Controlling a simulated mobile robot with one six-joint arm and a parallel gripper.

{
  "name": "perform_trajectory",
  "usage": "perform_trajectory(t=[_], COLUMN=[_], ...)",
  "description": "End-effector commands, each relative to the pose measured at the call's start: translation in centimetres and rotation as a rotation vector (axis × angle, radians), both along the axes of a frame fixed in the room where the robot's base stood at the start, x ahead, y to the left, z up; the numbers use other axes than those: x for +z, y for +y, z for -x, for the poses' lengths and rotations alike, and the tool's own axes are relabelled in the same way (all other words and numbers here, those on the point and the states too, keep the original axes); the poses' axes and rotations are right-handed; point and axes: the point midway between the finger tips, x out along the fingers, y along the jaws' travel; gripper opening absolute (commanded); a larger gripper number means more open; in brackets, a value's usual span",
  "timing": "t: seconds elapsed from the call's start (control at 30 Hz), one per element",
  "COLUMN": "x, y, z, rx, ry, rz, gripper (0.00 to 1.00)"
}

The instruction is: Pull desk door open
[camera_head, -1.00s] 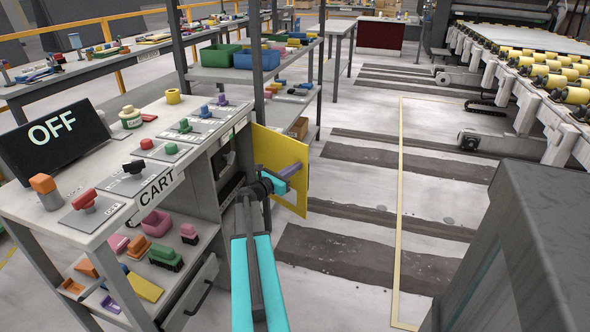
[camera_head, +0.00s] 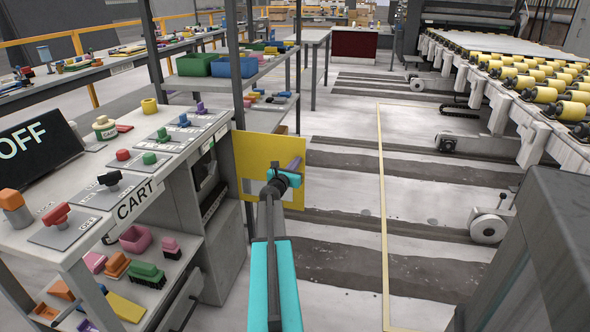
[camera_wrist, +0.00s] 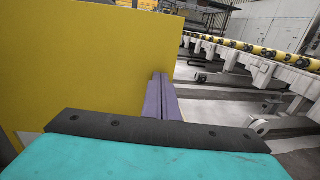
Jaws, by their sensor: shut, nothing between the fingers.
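The desk door is a flat yellow panel (camera_head: 255,153). It stands swung out from the right side of the grey desk (camera_head: 178,200), with the dark compartment beside it exposed. The door fills the left of the wrist view (camera_wrist: 85,65). My gripper (camera_head: 295,164) is at the door's near face, close to its free right edge. Its purple fingers (camera_wrist: 160,100) are together with nothing between them. They lie beside the door's right edge in the wrist view; I cannot tell whether they touch it. A pale patch (camera_head: 248,186) shows low on the door; no handle is clearly visible.
Knobs and buttons cover the desk top, beside a dark display (camera_head: 38,148). Shelving with green and blue bins (camera_head: 232,66) stands behind the door. Striped floor to the right is open, up to a roller conveyor (camera_head: 500,85). A dark grey block (camera_head: 545,250) fills the lower right.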

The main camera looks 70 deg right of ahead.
Motion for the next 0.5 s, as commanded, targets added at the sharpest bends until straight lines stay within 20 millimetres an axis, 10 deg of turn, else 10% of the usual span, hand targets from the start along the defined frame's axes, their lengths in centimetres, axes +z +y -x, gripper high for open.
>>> perform_trajectory(t=[0.5], x=[0.0], y=[-6.1], z=[-2.8], rx=[0.018], ry=[0.000], rz=[0.000], gripper=[0.00])
